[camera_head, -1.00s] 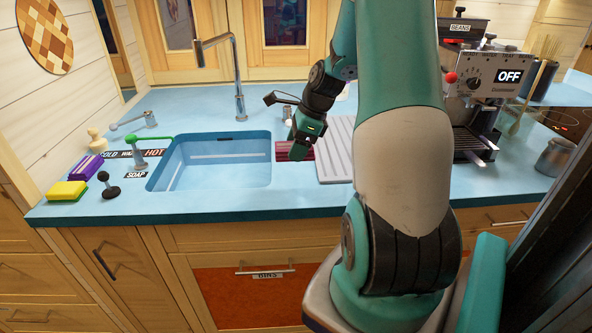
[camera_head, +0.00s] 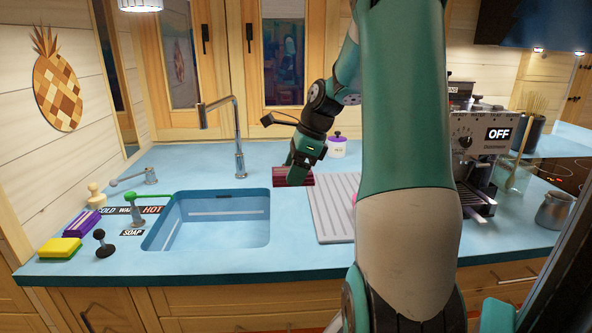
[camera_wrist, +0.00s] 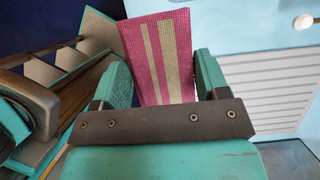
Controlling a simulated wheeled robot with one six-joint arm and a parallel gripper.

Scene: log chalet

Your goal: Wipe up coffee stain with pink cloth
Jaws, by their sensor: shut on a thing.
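In the head view, the cloth (camera_head: 302,182) shows as a dark pink strip behind the sink, left of the ridged drainer. My gripper (camera_head: 293,178) points down there, shut on the cloth. I cannot tell whether the cloth is lifted or still touches the blue counter. I see no coffee stain in either view; my arm hides part of the counter.
The sink (camera_head: 215,225) is left of the grey drainer (camera_head: 333,205), with a tall tap (camera_head: 238,150) behind. A white jar (camera_head: 337,148) stands beyond my gripper. A coffee machine (camera_head: 480,140) and metal jug (camera_head: 553,211) are right. Sponges (camera_head: 60,248) sit at left.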

